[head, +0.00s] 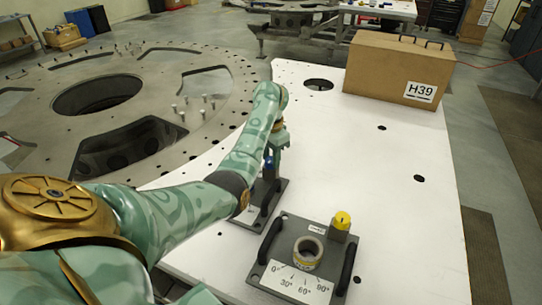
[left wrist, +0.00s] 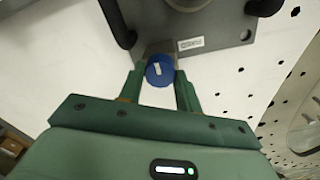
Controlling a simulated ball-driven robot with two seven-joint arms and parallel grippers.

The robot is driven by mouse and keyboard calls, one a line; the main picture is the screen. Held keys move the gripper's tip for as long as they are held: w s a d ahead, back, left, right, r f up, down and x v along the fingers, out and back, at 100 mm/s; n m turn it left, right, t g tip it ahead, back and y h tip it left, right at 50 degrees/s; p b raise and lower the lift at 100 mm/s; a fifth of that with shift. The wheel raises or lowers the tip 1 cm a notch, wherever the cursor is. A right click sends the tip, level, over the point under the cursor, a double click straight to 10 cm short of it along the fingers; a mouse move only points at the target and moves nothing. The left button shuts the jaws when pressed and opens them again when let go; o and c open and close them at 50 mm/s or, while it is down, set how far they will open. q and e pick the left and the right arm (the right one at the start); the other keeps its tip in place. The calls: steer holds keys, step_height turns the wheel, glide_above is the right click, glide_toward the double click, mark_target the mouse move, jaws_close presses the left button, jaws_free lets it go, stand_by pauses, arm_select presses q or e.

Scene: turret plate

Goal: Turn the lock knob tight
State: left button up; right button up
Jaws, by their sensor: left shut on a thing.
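A blue lock knob (left wrist: 160,70) with a white mark on top sits on a grey block at the edge of a dark fixture plate (left wrist: 222,32). My left gripper (left wrist: 160,88) points at it, with one finger on each side, and is shut on the knob. In the head view my left gripper (head: 270,158) is over the rear fixture (head: 272,212), and my arm hides much of it. A second fixture (head: 283,262) in front has a yellow knob (head: 341,220), a ring (head: 307,253) and a dial label (head: 296,283) marked 0° to 90°. My right gripper is not in view.
Both fixtures stand on a white table (head: 405,235) with several holes. Dark handles (head: 347,265) stand up from the plates. A cardboard box (head: 400,68) marked H39 is at the back right. A large round metal plate (head: 205,120) lies left. The table's right side is clear.

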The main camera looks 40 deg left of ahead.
arm_select(q)
steer(key=m, duration=0.4)
steer(key=shift+m, duration=0.4)
steer(key=m, duration=0.4)
steer(key=shift+m, duration=0.3)
steer(key=m+p, duration=0.1)
steer(key=m, duration=0.3)
steer(key=shift+r+m, duration=0.1)
steer(key=shift+m, duration=0.2)
steer(key=shift+m+p, duration=0.35)
steer(key=shift+m, duration=1.55)
steer(key=o, duration=1)
